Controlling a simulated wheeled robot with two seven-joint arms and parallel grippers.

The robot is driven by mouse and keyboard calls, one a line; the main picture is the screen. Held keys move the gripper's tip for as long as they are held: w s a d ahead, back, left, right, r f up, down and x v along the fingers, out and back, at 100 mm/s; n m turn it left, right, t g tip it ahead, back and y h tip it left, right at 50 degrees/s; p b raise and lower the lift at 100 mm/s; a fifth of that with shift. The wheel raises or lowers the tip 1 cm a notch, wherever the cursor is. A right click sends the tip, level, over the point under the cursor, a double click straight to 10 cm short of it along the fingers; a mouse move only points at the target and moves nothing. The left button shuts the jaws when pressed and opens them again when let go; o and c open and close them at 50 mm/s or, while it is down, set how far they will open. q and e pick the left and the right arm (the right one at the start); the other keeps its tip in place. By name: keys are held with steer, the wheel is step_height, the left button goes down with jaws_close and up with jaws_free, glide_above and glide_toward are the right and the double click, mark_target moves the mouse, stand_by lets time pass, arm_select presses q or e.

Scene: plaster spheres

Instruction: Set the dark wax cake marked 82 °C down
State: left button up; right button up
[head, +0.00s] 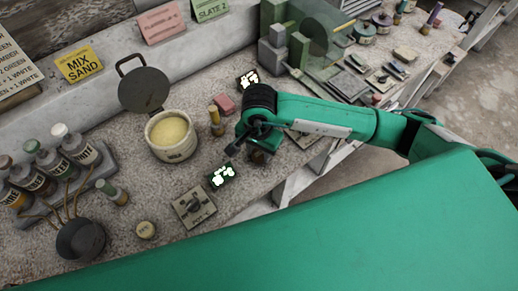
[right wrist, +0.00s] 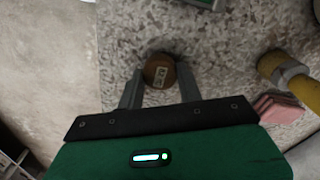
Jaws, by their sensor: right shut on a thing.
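The label's writing is too small to read surely. In the head view the cake (head: 257,156) is mostly hidden under my right gripper (head: 250,148), near the front edge of the speckled bench (head: 120,235). The gripper is shut on it. The cake is low over the bench top; I cannot tell whether it touches. My left gripper is not in view.
Left of the gripper stand a yellow-topped cylinder (head: 216,124), a pink block (head: 225,104) and a dark green device with a lit display (head: 221,176). A pot of yellow stuff (head: 172,137), a switch plate (head: 194,207) and a pale round cake (head: 146,230) are farther left.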

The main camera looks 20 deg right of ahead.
steer(key=shift+f+b, duration=0.4)
steer(key=o, duration=1)
steer(key=shift+o, duration=0.2)
steer(key=shift+r, duration=0.1)
steer(key=shift+r+p, duration=0.6)
steer(key=shift+r, duration=1.35)
